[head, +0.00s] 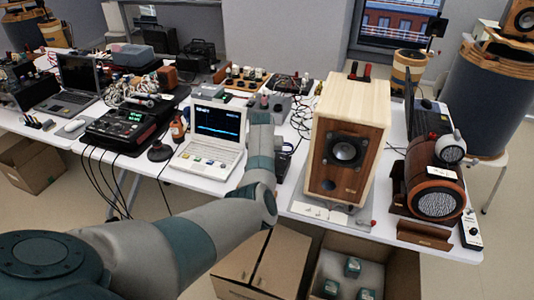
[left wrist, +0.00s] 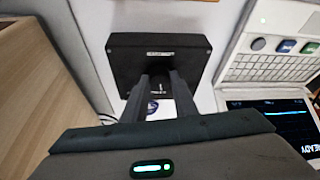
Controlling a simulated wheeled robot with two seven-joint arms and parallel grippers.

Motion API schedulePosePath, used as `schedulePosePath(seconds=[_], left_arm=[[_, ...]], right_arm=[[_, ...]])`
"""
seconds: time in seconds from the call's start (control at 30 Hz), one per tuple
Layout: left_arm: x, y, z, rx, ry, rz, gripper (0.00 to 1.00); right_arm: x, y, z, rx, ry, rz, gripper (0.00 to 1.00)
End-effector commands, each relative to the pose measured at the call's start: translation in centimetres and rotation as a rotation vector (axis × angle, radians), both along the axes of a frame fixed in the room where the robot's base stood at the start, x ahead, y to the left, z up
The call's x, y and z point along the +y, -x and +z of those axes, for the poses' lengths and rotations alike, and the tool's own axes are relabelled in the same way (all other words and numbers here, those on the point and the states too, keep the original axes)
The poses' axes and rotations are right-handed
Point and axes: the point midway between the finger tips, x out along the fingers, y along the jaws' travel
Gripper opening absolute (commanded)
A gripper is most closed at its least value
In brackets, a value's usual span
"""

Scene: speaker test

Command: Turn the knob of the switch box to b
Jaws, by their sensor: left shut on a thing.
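The switch box (left wrist: 160,50) is a black, square box with a small pale label, at the top of the left wrist view. In the head view a dark box (head: 283,165), mostly behind my left arm, seems to be the same one. My left gripper (left wrist: 158,82) is at the box's near side, its two dark fingers shut on the knob, which they largely hide. I cannot read the knob's pointer or any position letters. In the head view my left wrist covers the fingers. My right gripper is not in view.
A white laptop-like instrument (head: 216,135) stands just left of my arm. A large wooden speaker (head: 346,140) stands close on the right. A brown cylindrical speaker (head: 435,185) is farther right. Black cables hang over the front edge at left. Open cartons (head: 335,265) stand below the table.

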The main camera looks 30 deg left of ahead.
Motion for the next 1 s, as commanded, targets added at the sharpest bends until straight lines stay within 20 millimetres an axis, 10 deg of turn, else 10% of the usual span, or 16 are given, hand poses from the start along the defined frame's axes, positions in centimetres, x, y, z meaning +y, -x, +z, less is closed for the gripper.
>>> schedulePosePath(seconds=[0.83,0.9,1.0], left_arm=[[0.2,0.0,0.0,-0.002,-0.002,-0.183,0.03],[0.2,0.0,0.1,-0.002,-0.001,-0.182,0.42],[0.2,0.0,0.0,-0.001,-0.001,-0.182,0.44]], right_arm=[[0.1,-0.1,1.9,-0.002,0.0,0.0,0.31],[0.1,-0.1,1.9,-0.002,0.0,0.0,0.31],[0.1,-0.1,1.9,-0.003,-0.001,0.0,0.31]])
